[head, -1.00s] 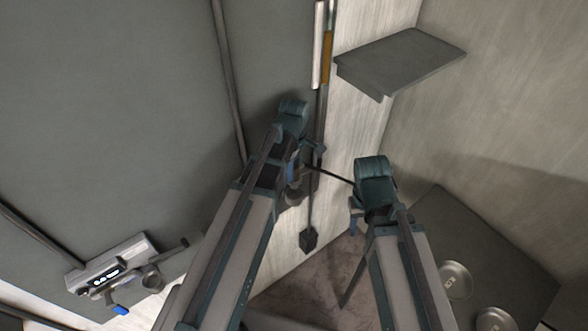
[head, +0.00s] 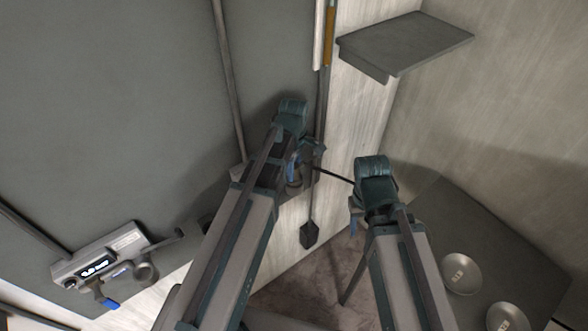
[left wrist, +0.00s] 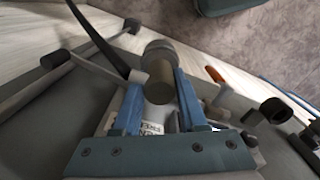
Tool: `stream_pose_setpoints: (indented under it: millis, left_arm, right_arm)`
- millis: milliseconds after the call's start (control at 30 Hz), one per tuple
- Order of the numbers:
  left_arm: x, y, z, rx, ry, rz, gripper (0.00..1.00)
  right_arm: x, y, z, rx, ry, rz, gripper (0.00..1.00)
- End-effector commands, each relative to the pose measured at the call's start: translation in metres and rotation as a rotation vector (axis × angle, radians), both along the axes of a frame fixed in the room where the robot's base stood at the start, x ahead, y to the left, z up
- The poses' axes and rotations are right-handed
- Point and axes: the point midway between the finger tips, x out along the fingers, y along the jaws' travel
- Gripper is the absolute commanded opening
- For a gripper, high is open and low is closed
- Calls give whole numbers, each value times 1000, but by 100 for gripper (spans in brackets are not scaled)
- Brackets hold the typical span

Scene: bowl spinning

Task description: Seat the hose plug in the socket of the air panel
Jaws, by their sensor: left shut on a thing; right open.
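My left gripper (head: 292,172) is shut on the hose plug (left wrist: 160,78), a brownish cylinder with a grey collar, held between the blue fingers in the left wrist view. A dark curved hose (left wrist: 98,43) runs near it to the upper left; where it joins the plug is unclear. The likely air panel (head: 100,262) is a grey box with a lit display, a blue lever and a round fitting, at the lower left of the head view. The plug is well to the right of it in that picture. My right gripper (head: 354,220) is open and looks empty, its fingers partly hidden.
A grey shelf (head: 405,43) juts from the wall at upper right. A dark table (head: 490,225) with round metal discs (head: 461,273) stands at lower right. A dark spade-shaped object (head: 309,235) hangs by the wall between my arms. Long rods run along the left wall.

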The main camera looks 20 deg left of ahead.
Motion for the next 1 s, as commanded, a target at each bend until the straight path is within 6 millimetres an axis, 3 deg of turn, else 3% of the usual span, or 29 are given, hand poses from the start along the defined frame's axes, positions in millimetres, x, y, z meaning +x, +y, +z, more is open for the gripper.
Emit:
stream_pose_setpoints:
  millis: [1000]
  left_arm:
    - [0,0,-8,0,0,0,0]
  right_arm:
    - [0,0,-8,0,0,0,50]
